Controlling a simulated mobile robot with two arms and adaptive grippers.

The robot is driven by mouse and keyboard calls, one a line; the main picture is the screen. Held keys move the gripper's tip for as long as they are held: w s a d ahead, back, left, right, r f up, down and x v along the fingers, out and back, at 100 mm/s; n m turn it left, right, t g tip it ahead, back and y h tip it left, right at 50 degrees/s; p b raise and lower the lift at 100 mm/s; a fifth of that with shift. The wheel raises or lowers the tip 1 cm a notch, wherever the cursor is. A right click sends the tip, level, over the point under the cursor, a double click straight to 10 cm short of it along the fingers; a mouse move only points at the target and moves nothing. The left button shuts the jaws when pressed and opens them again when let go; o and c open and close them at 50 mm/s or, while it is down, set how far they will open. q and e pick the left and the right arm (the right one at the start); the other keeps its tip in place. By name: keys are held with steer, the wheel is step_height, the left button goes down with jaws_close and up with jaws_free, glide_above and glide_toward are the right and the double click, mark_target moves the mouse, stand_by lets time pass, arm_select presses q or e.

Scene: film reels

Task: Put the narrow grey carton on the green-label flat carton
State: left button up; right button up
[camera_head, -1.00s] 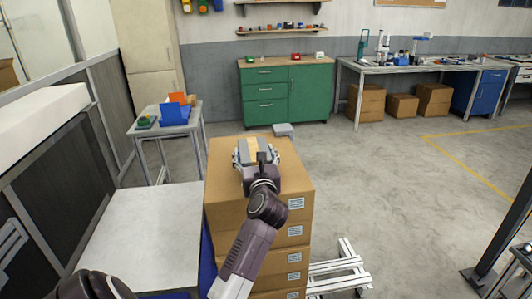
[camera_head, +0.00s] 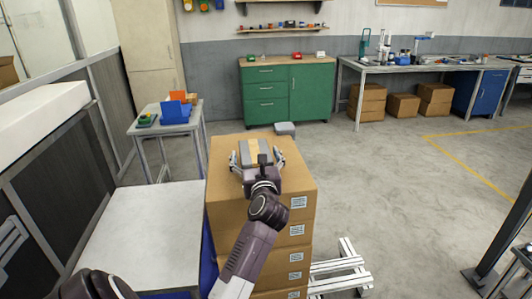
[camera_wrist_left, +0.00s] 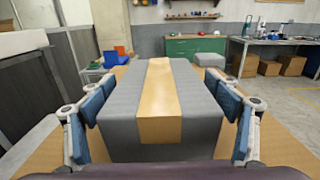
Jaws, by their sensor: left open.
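The narrow grey carton (camera_head: 256,153), with a tan band along its top, lies on the top brown carton of a stack (camera_head: 226,184) in the head view. It fills the middle of the left wrist view (camera_wrist_left: 205,115). My left gripper (camera_head: 259,160) is open, with one finger on each side of the grey carton's near part. The left wrist view shows gaps between the blue finger pads and the carton's sides. I cannot make out a green label on any carton; the stack's visible labels look white. My right gripper is not in view.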

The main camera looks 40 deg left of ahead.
arm_select(q)
steer(key=shift+r, duration=0.2)
steer(key=shift+r+p, duration=0.4)
steer(key=shift+r, duration=0.05)
steer(key=b+v, duration=0.1)
steer(key=v, duration=0.4)
steer(key=b+v, duration=0.2)
steer(key=v, duration=0.4)
steer(key=shift+d+f, duration=0.1)
steer(key=shift+f, duration=0.1)
steer(key=shift+s+d+r, duration=0.15)
steer(key=shift+s+d, duration=0.15)
steer(key=shift+s, duration=0.1)
steer(key=shift+w+d, duration=0.1)
steer(key=shift+w, duration=0.05)
